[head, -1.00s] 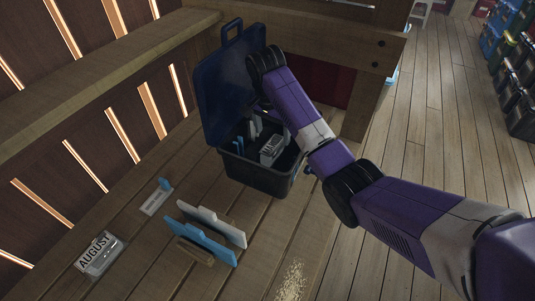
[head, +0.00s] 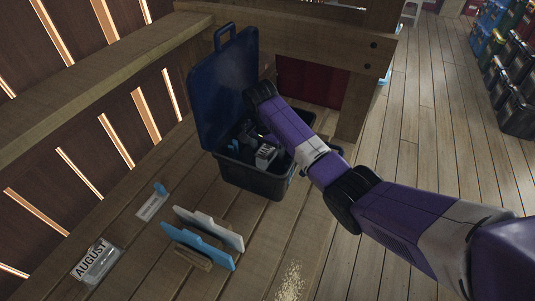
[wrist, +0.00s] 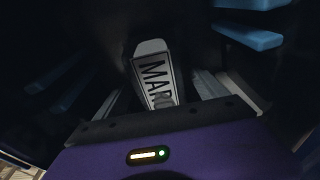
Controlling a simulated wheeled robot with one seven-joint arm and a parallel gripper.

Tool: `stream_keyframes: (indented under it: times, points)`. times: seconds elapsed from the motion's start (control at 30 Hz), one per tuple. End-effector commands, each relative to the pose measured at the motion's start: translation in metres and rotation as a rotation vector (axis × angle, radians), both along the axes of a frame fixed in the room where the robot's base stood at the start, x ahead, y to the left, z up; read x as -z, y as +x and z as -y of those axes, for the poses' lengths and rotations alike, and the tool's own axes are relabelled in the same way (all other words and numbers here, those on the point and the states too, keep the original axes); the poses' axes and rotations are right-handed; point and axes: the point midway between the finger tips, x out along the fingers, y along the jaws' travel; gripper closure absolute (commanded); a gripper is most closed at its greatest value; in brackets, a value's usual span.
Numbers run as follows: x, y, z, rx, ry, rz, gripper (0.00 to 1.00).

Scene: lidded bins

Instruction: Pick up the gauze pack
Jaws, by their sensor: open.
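I cannot make out a thing that is clearly the gauze pack. A pale boxy pack (head: 265,155) with a dark-lettered label lies inside the dark blue bin (head: 254,180). In the wrist view the pale pack (wrist: 150,60) shows a white label reading "MAR", with the rest cut off. My gripper (wrist: 163,92) is open, with its fingers on either side of the pack's near end. I cannot tell whether they touch it. In the head view my gripper reaches down into the bin and its fingertips are mostly hidden.
The bin's lid (head: 224,90) stands open at the back left. Blue pieces (wrist: 248,36) show inside the bin. On the bench are a pack labelled "AUGUST" (head: 95,262), a small labelled card (head: 152,206), and white (head: 209,226) and blue (head: 197,245) upright panels.

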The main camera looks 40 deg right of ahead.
Motion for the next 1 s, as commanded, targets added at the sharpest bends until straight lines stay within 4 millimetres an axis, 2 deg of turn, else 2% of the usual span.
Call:
stream_keyframes:
  times: [0.03, 0.3, 0.4, 0.77, 0.87, 1.0]
  points:
    - [0.0, 0.0, 0.0, 0.0, 0.0, 0.0, 0.18]
    - [0.0, 0.0, 0.0, 0.0, 0.0, 0.0, 0.71]
    - [-0.001, 0.0, 0.0, 0.0, 0.0, 0.001, 0.88]
    - [-0.006, 0.001, 0.0, -0.001, 0.0, 0.003, 0.88]
    - [-0.014, 0.001, 0.0, -0.001, 0.001, 0.003, 0.88]
    - [-0.036, 0.002, 0.0, -0.002, -0.001, 0.005, 0.88]
